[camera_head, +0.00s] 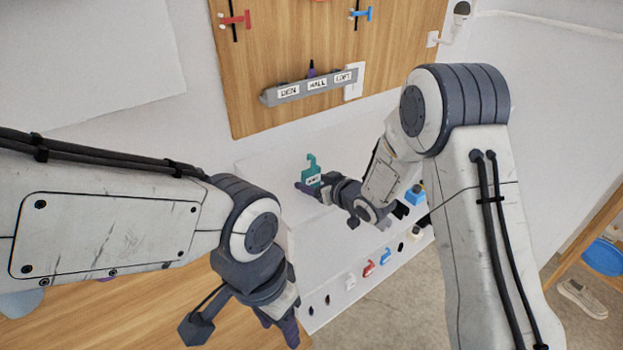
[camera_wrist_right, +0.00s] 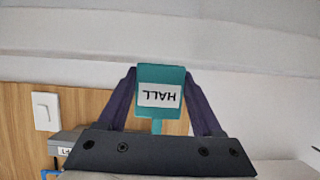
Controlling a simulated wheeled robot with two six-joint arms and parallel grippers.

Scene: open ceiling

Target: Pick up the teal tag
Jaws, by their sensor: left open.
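The tag's narrow stem points down toward the gripper body there. My left gripper (camera_head: 243,334) is open and low at the left, over the wooden surface, apart from the tag.
A grey rail (camera_head: 312,88) labelled DEN, HALL and LOFT is on the wooden board (camera_head: 270,50), beside a white switch (camera_head: 354,82). A red tag (camera_head: 235,20) and a blue tag (camera_head: 361,14) hang above. More coloured tags (camera_head: 369,268) are on a lower white strip. A wooden tabletop (camera_head: 130,320) lies lower left.

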